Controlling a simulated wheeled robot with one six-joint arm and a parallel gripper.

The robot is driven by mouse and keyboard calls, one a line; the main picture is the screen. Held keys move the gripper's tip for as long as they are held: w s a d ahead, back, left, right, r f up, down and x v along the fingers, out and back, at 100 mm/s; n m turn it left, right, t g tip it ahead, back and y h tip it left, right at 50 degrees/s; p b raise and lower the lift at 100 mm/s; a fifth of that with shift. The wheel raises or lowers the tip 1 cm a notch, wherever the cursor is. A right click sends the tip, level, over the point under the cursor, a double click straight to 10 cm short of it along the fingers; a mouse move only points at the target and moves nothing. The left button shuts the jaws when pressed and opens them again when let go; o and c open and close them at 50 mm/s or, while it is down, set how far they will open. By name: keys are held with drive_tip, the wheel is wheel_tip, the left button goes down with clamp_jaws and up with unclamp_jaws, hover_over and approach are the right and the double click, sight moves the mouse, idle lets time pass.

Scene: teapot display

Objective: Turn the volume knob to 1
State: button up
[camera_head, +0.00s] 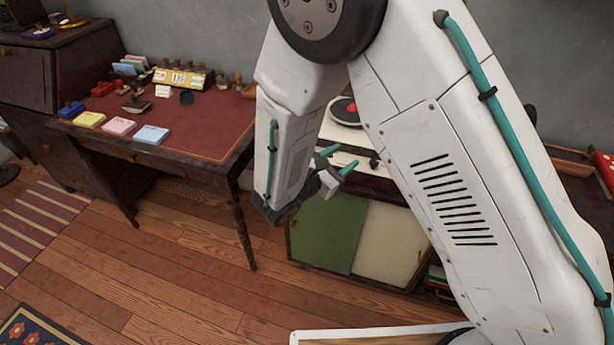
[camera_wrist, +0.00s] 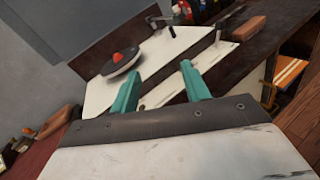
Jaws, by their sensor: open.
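A cream record player (camera_head: 341,160) stands on a cabinet behind my arm. Its dark platter with a red centre (camera_head: 350,108) shows partly; the platter (camera_wrist: 122,62) is also in the wrist view. A small dark knob (camera_head: 374,162) is near the front of the player, just right of my gripper. In the wrist view, a small dark upright piece (camera_wrist: 217,37) stands on the cream top; I cannot tell whether it is the same knob. No scale is legible. My gripper (camera_head: 341,159) is open, its teal fingers (camera_wrist: 160,72) apart over the player's front with nothing between them.
A desk (camera_head: 210,125) with coloured notepads, stamps and a calendar stands left. Green and cream cabinet doors (camera_head: 335,225) are below the player. In the wrist view, a brown block (camera_wrist: 248,28) lies beyond it. The wooden floor (camera_head: 190,245) in front is open.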

drive_tip(key=s+a+f+n+t+y, duration=0.1)
drive_tip(key=a+f+n+t+y, duration=0.45)
drive_tip(key=a+f+n, duration=0.45)
drive_tip(key=w+d+f+m, duration=0.2)
drive_tip(key=w, duration=0.4)
drive_tip(key=shift+w+y, duration=0.35)
drive_tip(key=shift+w, duration=0.05)
drive_tip(key=shift+g, duration=0.25)
drive_tip(key=c, duration=1)
